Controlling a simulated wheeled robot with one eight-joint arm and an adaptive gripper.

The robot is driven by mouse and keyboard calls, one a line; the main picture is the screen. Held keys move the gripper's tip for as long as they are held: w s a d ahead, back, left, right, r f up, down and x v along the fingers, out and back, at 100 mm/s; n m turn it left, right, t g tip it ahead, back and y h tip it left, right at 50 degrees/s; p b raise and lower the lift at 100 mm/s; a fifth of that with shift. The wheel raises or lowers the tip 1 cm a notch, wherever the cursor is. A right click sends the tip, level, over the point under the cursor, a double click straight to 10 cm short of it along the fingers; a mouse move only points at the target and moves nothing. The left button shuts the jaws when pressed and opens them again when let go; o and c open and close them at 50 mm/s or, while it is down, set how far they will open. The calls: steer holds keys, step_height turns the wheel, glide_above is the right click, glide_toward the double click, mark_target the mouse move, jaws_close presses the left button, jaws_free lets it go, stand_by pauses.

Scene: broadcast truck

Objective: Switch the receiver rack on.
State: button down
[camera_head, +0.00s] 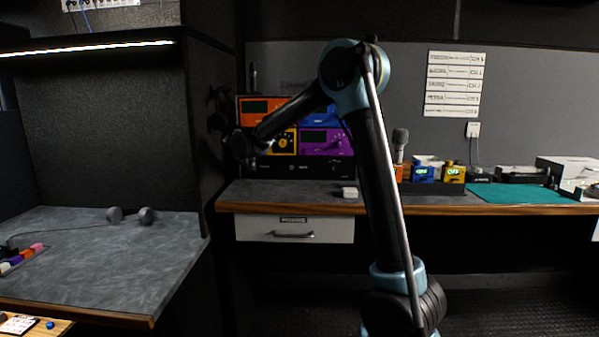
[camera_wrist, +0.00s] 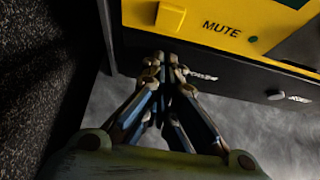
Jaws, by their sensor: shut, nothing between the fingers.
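The receiver rack stands at the back of the bench in the head view, with orange (camera_head: 262,108), blue (camera_head: 322,117), yellow (camera_head: 284,144) and purple (camera_head: 322,142) units above a black bottom panel (camera_head: 310,168). In the wrist view, the yellow unit (camera_wrist: 232,30) shows a square yellow button (camera_wrist: 170,18), the word MUTE and a small green dot. Below it, the black panel (camera_wrist: 240,82) carries a partly hidden white label and a small dark knob (camera_wrist: 275,96). My gripper (camera_wrist: 166,62) is shut and empty, its tips at the panel's left part. I cannot tell whether they touch it.
A dark wall (camera_wrist: 40,70) lies close to my gripper's left. A small white object (camera_head: 349,192) sits on the bench before the rack. A microphone (camera_head: 399,145) and small blue and yellow packs (camera_head: 453,173) stand to the right, beside a green mat (camera_head: 525,194).

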steer(key=v, duration=0.7)
stand_by(0.7)
